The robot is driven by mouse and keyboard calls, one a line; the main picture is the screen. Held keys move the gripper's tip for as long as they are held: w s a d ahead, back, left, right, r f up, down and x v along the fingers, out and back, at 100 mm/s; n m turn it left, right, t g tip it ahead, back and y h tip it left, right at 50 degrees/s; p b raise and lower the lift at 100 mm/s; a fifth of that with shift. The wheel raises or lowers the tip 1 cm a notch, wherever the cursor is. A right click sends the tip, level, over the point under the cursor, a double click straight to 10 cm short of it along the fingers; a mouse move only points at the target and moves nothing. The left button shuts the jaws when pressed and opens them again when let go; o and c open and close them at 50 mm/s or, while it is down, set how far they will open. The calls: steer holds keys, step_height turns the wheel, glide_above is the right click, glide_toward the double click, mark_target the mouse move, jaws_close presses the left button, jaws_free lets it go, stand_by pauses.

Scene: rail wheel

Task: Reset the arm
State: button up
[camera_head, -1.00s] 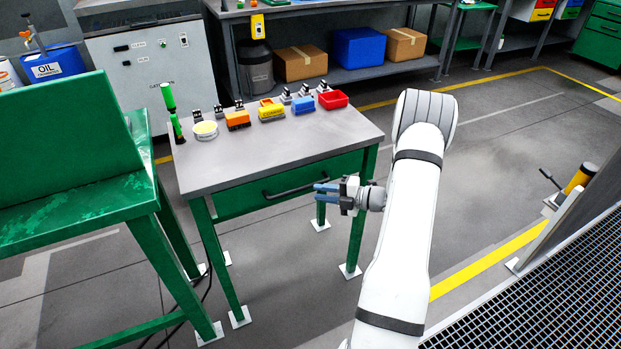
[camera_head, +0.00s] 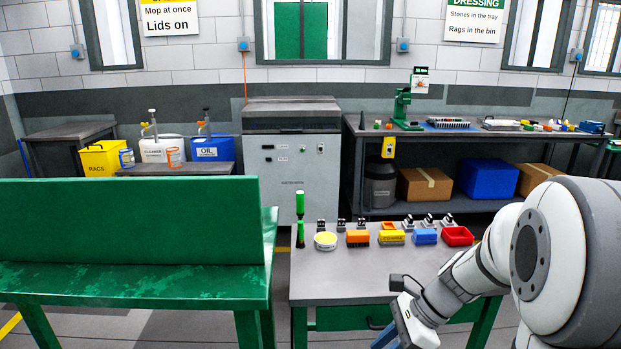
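My arm (camera_head: 470,280) comes in from the right and is folded, with its large white joint close to the camera. My gripper (camera_head: 386,337) hangs at the lower end, pointing down and left in front of the small table's front edge. Its blue fingers are partly cut off by the bottom of the picture, so their gap cannot be made out. I see nothing held in the visible part.
The small grey-topped table (camera_head: 340,285) carries a round tin (camera_head: 325,241), a red tray (camera_head: 457,236), coloured blocks and green cylinders along its back. A green bench (camera_head: 130,285) stands left. A workbench (camera_head: 460,134) and a grey cabinet (camera_head: 293,165) stand behind.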

steer(key=s+r+n+t+h, duration=0.1)
steer(key=s+r+n+h, duration=0.2)
steer(key=n, duration=0.6)
steer(key=s+r+n+t+h+p, duration=0.1)
steer(key=s+r+n+t+h, duration=0.1)
steer(key=s+r+n+h, duration=0.2)
steer(key=s+d+n, duration=0.1)
steer(key=s+n, duration=0.2)
steer(key=n, duration=0.2)
steer(key=shift+s+r, duration=0.25)
steer(key=shift+s, duration=0.15)
